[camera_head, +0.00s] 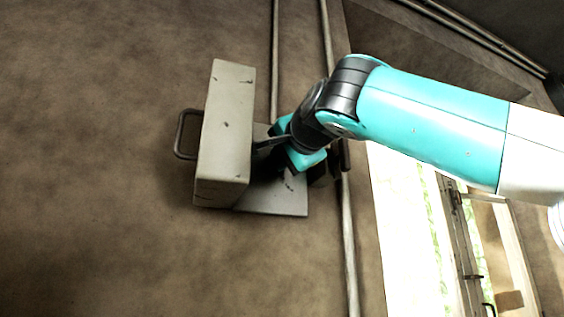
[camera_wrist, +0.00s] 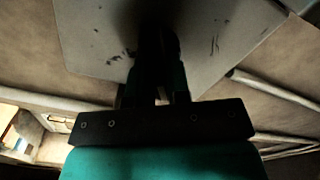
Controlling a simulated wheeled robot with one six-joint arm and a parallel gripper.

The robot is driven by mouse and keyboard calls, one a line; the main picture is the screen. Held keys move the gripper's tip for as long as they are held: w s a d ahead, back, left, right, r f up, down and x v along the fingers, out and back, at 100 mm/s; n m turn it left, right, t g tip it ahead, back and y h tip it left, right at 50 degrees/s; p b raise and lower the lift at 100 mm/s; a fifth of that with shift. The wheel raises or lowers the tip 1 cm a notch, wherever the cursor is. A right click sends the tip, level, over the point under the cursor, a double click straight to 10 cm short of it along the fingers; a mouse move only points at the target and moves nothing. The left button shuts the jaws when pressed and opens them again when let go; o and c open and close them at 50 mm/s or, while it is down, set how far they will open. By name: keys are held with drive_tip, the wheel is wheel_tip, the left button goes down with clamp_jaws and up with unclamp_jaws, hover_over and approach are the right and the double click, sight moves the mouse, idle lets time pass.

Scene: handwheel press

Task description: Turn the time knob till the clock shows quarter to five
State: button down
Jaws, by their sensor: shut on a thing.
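A pale, scuffed grey box (camera_head: 226,130) is fixed to the wall, with a flat grey plate (camera_head: 280,203) beside and behind it. My gripper (camera_head: 262,145) reaches in from the right, and its dark fingers end at the right side of the box. In the wrist view my gripper's fingers (camera_wrist: 158,45) are close together in front of a grey scuffed surface (camera_wrist: 225,35). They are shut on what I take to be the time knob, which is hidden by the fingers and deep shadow. No clock face or hands can be seen in either view.
A dark bent handle (camera_head: 182,135) sticks out at the box's left. Pipes (camera_head: 348,245) run up the brown wall (camera_head: 90,150) close to my gripper. A bright window opening (camera_head: 410,230) is at the lower right. The wall left of the box is clear.

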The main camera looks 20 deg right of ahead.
drive_tip(key=shift+m, duration=0.3)
drive_tip(key=c, duration=1.1)
unclamp_jaws()
